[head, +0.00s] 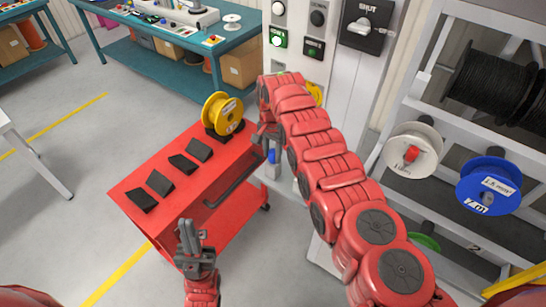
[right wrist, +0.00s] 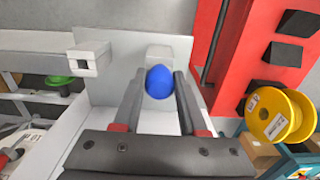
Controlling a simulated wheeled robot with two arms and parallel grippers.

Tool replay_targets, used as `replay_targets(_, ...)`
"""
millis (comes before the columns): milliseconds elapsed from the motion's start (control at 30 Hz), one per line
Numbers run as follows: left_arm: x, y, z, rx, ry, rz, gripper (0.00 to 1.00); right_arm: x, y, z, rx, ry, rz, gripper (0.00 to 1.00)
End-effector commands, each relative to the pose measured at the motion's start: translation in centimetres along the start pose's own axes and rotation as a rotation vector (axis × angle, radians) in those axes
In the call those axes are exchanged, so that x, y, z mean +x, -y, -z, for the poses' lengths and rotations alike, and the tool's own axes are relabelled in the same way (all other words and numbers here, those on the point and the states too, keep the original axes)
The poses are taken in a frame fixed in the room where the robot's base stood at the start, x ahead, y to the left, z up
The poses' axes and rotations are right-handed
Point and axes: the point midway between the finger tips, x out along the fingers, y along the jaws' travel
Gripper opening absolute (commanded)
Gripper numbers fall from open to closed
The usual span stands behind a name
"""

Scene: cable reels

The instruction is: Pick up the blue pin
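The blue pin (right wrist: 160,82) has a rounded blue head in the right wrist view, in front of a small white block on a pale grey fixture. In the head view a small part of the blue pin (head: 271,156) shows beside my right gripper (head: 267,140); the arm and gripper hide much around it. My right gripper (right wrist: 158,92) is open, with one finger on each side of the pin's head in the picture. I cannot tell whether the fingers touch it. My left gripper (head: 190,238) points upward near the front of the red cart, its fingers close together.
The red cart (head: 150,180) carries several black wedge holders and a yellow reel (head: 217,115). A grey panel with switches (head: 300,28) stands behind my right arm. The rack at right holds a white reel (head: 425,150) and a blue reel (head: 480,185). Floor left of the cart is clear.

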Motion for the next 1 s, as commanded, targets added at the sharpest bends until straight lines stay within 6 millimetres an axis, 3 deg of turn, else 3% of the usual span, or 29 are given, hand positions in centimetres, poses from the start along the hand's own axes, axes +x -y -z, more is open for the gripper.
replay_targets(33, 0.0, 0.0, 0.0, 0.0, 0.0, 0.0, 0.0, 0.0, 0.0, 0.0, 0.001, 0.0, 0.0, 0.24)
replay_targets(167, 0.0, 0.0, 0.0, 0.0, 0.0, 0.0, 0.0, 0.0, -0.1, 0.1, 0.001, 0.0, -0.001, 0.01)
replay_targets(200, 0.0, 0.0, 0.0, 0.0, 0.0, 0.0, 0.0, 0.0, -0.1, 0.1, 0.002, -0.001, -0.001, 0.0)
replay_targets(667, -0.1, 0.0, 0.0, 0.0, 0.0, 0.0, 0.0, -0.2, -0.1, 0.1, 0.002, -0.001, 0.0, 0.0)
replay_targets(1000, -0.5, 0.0, -0.1, 0.0, 0.0, 0.0, 0.0, -2.6, -0.1, 0.2, 0.004, -0.002, 0.002, 0.0)
